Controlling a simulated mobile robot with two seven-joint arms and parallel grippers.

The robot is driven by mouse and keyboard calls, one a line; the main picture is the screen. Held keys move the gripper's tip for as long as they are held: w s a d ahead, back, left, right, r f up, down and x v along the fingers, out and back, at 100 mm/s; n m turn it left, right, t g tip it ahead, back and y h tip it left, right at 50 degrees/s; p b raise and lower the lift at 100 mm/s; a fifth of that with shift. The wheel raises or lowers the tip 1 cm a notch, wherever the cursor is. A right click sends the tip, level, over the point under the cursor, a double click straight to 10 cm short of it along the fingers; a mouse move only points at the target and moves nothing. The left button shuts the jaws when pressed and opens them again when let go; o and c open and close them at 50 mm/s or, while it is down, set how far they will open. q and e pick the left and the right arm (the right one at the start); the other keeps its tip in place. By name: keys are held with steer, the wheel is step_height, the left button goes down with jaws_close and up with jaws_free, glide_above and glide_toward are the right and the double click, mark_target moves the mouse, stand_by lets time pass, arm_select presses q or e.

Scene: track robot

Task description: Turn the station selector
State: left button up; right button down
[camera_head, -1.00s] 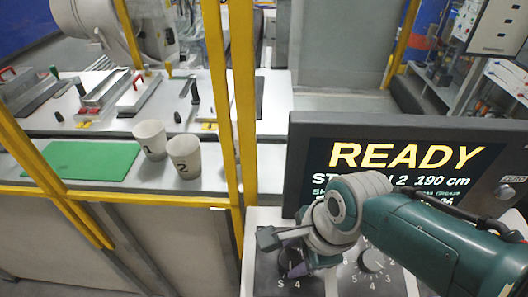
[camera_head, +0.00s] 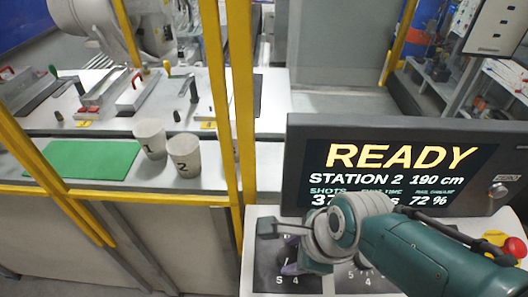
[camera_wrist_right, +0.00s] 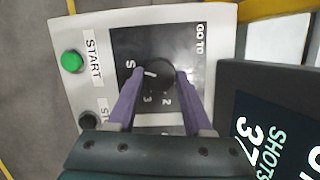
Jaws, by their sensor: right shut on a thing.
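The station selector is a dark round knob (camera_wrist_right: 158,76) on a black plate (camera_wrist_right: 128,42) marked "GO TO", with S and numerals around it. In the right wrist view the two purple fingers of my right gripper (camera_wrist_right: 160,76) are shut on the knob from both sides. In the head view my right gripper (camera_head: 290,262) reaches down onto the same panel and hides the knob. The screen (camera_head: 400,165) reads "READY", "STATION 2", "190 cm". My left gripper is not in view.
A green START button (camera_wrist_right: 72,62) and a dark button (camera_wrist_right: 89,121) sit beside the plate. A red stop button (camera_head: 514,248) is at the right. Yellow posts (camera_head: 240,100), two numbered cups (camera_head: 184,155) and a green mat (camera_head: 80,160) stand left.

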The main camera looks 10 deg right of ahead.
steer(key=shift+c, duration=1.5)
jaws_free()
steer(key=shift+r, duration=0.1)
steer(key=p+v, duration=0.6)
steer(key=v, duration=0.3)
steer(key=shift+s+r, duration=0.2)
steer(key=shift+r, duration=0.1)
steer(key=shift+d, duration=0.15)
